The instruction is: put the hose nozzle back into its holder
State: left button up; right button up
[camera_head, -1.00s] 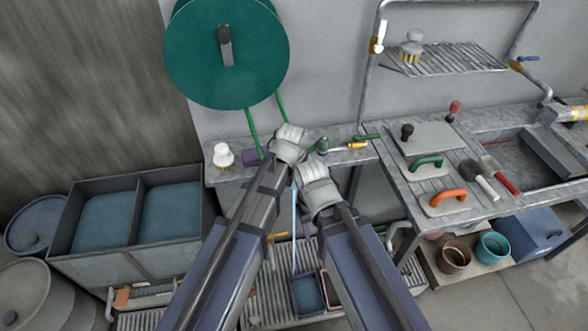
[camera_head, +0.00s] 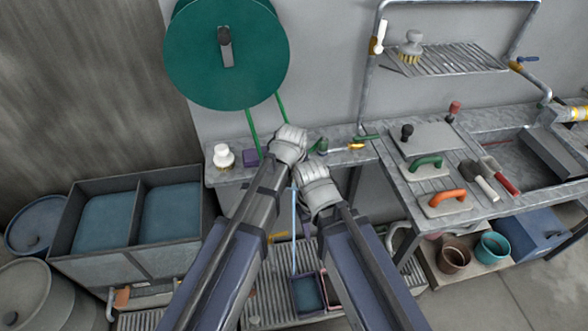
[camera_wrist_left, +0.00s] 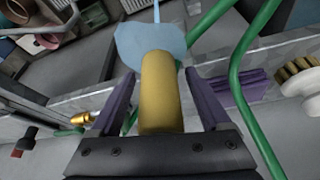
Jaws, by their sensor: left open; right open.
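My left gripper (camera_head: 290,143) is over the back bench; in the left wrist view its fingers (camera_wrist_left: 162,100) are spread, with a yellow cylinder (camera_wrist_left: 161,92) between them. A gap shows on both sides. The cylinder may be the nozzle; I cannot tell for sure. A pale blue shape (camera_wrist_left: 150,46) with a thin strand lies beyond its end. My right gripper (camera_head: 317,185) is open and empty, just below and right of the left one. A green hose (camera_head: 252,133) hangs from the reel (camera_head: 222,85). A purple block (camera_head: 250,158), possibly the holder, lies beside the left gripper.
A white brush (camera_head: 223,156) stands left of the purple block. A brass-tipped fitting (camera_head: 355,147) lies to the right on the bench. A thin blue stream (camera_head: 294,235) falls into a low tray (camera_head: 320,310). Trowels and floats fill the right bench (camera_head: 400,180).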

pick_arm(q)
jog(key=p+v, duration=0.6)
jog(key=v, duration=0.1)
jog(key=shift+r, duration=0.15)
dwell(0.6)
